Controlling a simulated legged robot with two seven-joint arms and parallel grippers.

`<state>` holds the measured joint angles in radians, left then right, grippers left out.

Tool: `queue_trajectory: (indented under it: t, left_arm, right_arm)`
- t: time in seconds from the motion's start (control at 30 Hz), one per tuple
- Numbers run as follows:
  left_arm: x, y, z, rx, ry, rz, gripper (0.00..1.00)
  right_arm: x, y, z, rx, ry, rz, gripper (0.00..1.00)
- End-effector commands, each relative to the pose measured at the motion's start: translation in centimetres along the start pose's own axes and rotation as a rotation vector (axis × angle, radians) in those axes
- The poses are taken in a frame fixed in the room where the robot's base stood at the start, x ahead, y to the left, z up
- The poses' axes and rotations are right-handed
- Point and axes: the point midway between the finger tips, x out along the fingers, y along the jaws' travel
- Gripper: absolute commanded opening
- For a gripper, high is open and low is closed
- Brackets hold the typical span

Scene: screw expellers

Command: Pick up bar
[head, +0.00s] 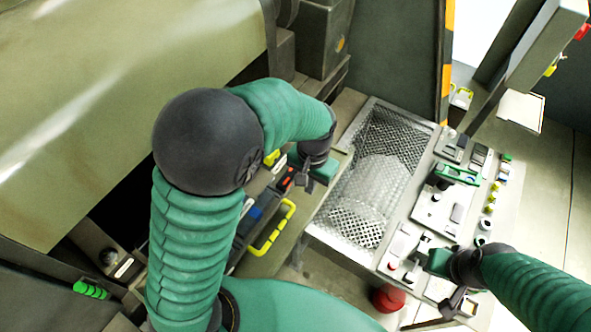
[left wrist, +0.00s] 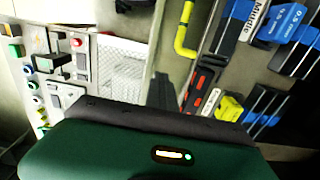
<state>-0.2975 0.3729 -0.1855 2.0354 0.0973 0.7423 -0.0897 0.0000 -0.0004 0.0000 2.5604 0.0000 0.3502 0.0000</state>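I cannot pick out a thing that is clearly the bar. A yellow bar-like handle (head: 275,228) is on the dark tool tray beside my left arm in the head view. A yellow bent handle (left wrist: 184,35) also shows in the left wrist view. My left gripper (head: 303,181) is above the tray's far end, left of the mesh panel; its fingers are small and dark, and no held object can be made out. In the left wrist view the gripper is mostly hidden behind my green wrist. My right gripper (head: 455,301) is over the control panel's near end.
A metal mesh panel (head: 345,222) lies between the tray and the control panel (head: 408,240), which carries several buttons and switches. Blue-handled tools (left wrist: 284,22) and a red-and-black tool (left wrist: 198,88) lie in the tray. A large pale machine cover (head: 120,70) stands at left.

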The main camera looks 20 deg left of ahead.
Motion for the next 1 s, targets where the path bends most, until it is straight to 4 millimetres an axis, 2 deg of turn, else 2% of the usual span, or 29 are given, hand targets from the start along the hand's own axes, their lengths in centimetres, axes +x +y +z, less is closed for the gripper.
queue_trajectory:
  t: [0.03,0.2,0.57,1.0]
  left_arm:
    - [0.1,1.0,0.4,0.004,0.002,0.001,0.0]
    - [-0.2,3.2,1.5,0.0,0.0,0.002,0.0]
    - [-0.5,3.8,1.9,-0.003,0.001,0.001,0.0]
    - [-0.5,3.8,1.9,-0.003,0.001,0.001,0.57]
  right_arm:
    - [0.5,0.0,0.1,0.0,0.0,0.0,0.0]
    - [0.9,0.0,0.2,0.0,0.0,0.0,0.0]
    - [0.9,0.0,0.2,0.0,0.0,0.0,0.0]
    - [0.9,0.0,0.2,0.0,0.0,0.0,0.0]
